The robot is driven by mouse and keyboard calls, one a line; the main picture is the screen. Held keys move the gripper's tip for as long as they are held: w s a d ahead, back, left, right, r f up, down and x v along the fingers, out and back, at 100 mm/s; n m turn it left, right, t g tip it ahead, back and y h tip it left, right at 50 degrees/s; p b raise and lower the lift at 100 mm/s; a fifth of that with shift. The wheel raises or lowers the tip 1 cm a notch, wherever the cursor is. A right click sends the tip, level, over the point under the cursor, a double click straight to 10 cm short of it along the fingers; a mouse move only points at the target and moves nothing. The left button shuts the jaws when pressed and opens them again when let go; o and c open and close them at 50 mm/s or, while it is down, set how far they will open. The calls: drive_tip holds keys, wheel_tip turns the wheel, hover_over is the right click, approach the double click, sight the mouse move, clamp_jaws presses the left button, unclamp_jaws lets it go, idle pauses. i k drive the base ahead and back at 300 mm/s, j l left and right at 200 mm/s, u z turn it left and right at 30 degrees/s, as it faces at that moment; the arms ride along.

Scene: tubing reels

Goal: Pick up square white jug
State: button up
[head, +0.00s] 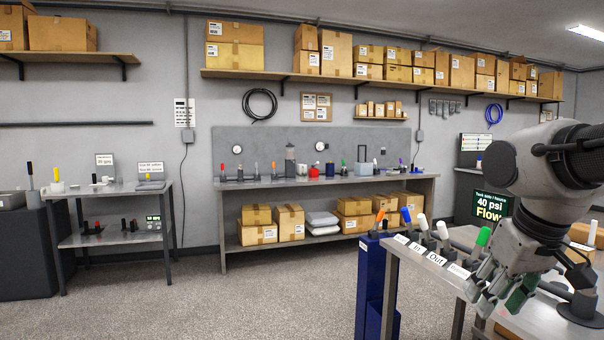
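I cannot pick out a square white jug for certain in the head view. A small white object (57,187) stands on the left bench, but it is too small to tell its shape. My gripper (498,296) hangs at the right over the near table (545,318), pointing down. Its fingers show partly, with a dark green part between or beside them. I cannot tell whether it is open, shut or touching anything. My arm hides part of the table.
Valves with coloured handles (483,237) line the near table's left edge, close to my gripper. A blue cabinet (371,285) stands beside it. The long bench (330,184) at the back wall holds small equipment. The carpeted floor (240,305) between is clear.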

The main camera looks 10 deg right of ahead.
sight(301, 169)
drive_tip(key=i+j+u, duration=0.1)
drive_tip(key=i+u, duration=0.2)
drive_tip(key=i, duration=2.7)
drive_tip(key=i+z, duration=0.1)
drive_tip(key=i, duration=0.6)
drive_tip(key=i+j+z, duration=0.15)
drive_tip(key=i, duration=0.55)
drive_tip(key=i+j+z, duration=0.1)
drive_tip(key=i, duration=0.6)
drive_tip(key=i+z, duration=0.25)
drive_tip(key=i, duration=0.3)
drive_tip(key=i+j+z, duration=0.1)
drive_tip(key=i+z, duration=0.2)
drive_tip(key=i, duration=0.25)
drive_tip(key=i+l+u, duration=0.2)
drive_tip(key=i, duration=0.3)
drive_tip(key=i+l+u, duration=0.15)
drive_tip(key=i, duration=0.35)
drive_tip(key=i+l+u, duration=0.45)
drive_tip(key=l, duration=0.25)
drive_tip(key=i+l+u, duration=0.2)
drive_tip(key=i+l, duration=0.1)
drive_tip(key=l, duration=0.1)
